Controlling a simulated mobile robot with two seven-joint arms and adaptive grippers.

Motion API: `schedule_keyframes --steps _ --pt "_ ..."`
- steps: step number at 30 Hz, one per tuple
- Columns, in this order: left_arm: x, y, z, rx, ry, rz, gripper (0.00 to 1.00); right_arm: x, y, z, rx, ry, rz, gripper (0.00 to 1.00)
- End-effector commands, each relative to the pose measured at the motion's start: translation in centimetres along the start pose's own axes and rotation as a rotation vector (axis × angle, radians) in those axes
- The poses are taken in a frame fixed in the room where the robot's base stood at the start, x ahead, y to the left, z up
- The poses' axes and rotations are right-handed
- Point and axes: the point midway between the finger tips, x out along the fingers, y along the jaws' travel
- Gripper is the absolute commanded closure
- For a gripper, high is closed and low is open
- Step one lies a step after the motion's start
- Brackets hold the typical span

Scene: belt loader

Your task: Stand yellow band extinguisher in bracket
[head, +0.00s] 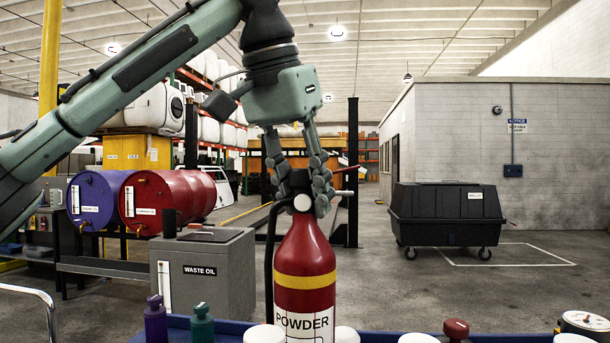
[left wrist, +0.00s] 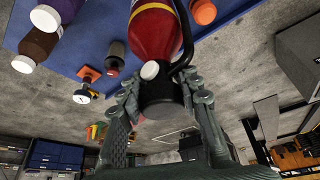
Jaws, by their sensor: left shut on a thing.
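The yellow band extinguisher (head: 305,262) is red with a yellow band and a white label reading POWDER. It is upright in the head view, and its lower end is cut off by the frame. My left gripper (head: 298,190) is shut on its black top from above. In the left wrist view the red body (left wrist: 155,38) runs away from the fingers, with the black head (left wrist: 162,98) between them and a black hose alongside. I cannot make out a bracket in either view. My right gripper is not in view.
A blue surface (head: 378,329) lies at the bottom with a purple bottle (head: 155,320), a green bottle (head: 202,325), white lids and a gauge (head: 585,321). Behind are a grey waste oil box (head: 205,272), drums (head: 160,203) and a black wheeled bin (head: 446,213).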

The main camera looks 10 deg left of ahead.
Motion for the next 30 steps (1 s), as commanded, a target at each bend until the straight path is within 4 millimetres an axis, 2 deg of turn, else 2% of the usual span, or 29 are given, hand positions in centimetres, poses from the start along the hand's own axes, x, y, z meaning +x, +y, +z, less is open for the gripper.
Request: schedule_keyframes --steps 8,20,21,26,30 --pt "2.9 0.0 1.3 0.0 0.002 0.0 1.0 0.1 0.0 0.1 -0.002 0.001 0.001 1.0" --pt "3.4 0.0 1.4 0.0 0.002 0.002 1.0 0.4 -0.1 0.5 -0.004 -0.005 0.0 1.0" --pt "3.7 0.0 1.6 0.001 -0.003 0.001 0.66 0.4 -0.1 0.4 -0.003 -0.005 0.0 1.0" --pt "3.6 0.0 1.5 0.001 -0.003 0.001 0.46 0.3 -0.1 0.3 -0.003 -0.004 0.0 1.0" --pt "3.6 0.0 1.5 0.001 -0.003 0.001 0.46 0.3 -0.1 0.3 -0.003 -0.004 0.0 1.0"
